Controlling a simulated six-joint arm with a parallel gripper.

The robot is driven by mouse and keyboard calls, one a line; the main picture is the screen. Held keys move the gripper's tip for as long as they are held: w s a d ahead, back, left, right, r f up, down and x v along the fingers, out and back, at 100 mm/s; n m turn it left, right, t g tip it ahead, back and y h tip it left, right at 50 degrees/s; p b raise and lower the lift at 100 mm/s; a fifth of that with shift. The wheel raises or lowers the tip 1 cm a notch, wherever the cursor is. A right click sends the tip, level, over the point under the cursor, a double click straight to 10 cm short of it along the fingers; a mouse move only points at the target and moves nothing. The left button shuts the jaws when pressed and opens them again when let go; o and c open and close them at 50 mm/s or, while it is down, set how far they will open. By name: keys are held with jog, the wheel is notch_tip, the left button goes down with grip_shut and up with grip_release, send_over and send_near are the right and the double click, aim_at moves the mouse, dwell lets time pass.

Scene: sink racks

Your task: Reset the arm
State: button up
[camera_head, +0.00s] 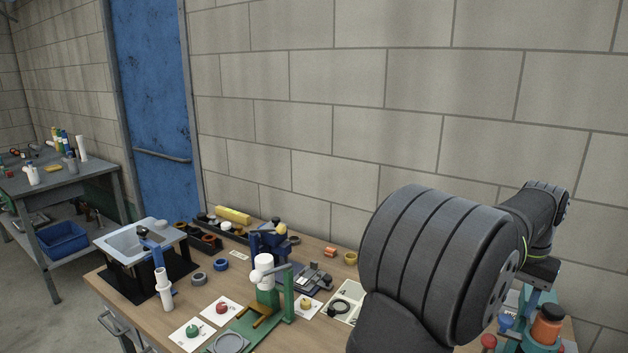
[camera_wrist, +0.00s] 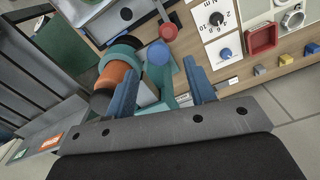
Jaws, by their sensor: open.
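My gripper (camera_wrist: 163,68) shows in the wrist view with its two blue fingers apart and nothing gripped between them. The fingers sit over a teal fixture (camera_wrist: 188,101) that carries an orange cylinder with black ends (camera_wrist: 115,77). The orange cylinder is beside and partly behind the left finger; whether they touch I cannot tell. A blue round knob (camera_wrist: 158,53) and a red ball (camera_wrist: 168,32) show beyond the fingertips. In the head view my dark arm reaches to the right end of the bench, and the orange cylinder (camera_head: 547,327) stands below its wrist. Much of my gripper is hard to make out there.
The wooden bench (camera_head: 186,298) holds a sink (camera_head: 130,243), a white pipe (camera_head: 165,290), a green stand (camera_head: 290,295) and a yellow ring (camera_head: 350,258). A block wall rises behind the bench.

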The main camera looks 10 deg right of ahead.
aim_at(507, 319)
jog(key=shift+f, duration=1.8)
jog(key=shift+r, duration=0.1)
notch_tip(507, 319, up, 17)
jog(key=f, duration=1.7)
jog(key=shift+s+a+f, duration=0.15)
jog(key=shift+s+f, duration=0.05)
jog(key=s+a, duration=1)
notch_tip(507, 319, up, 17)
jog(key=shift+r, duration=0.2)
jog(key=shift+w, duration=0.1)
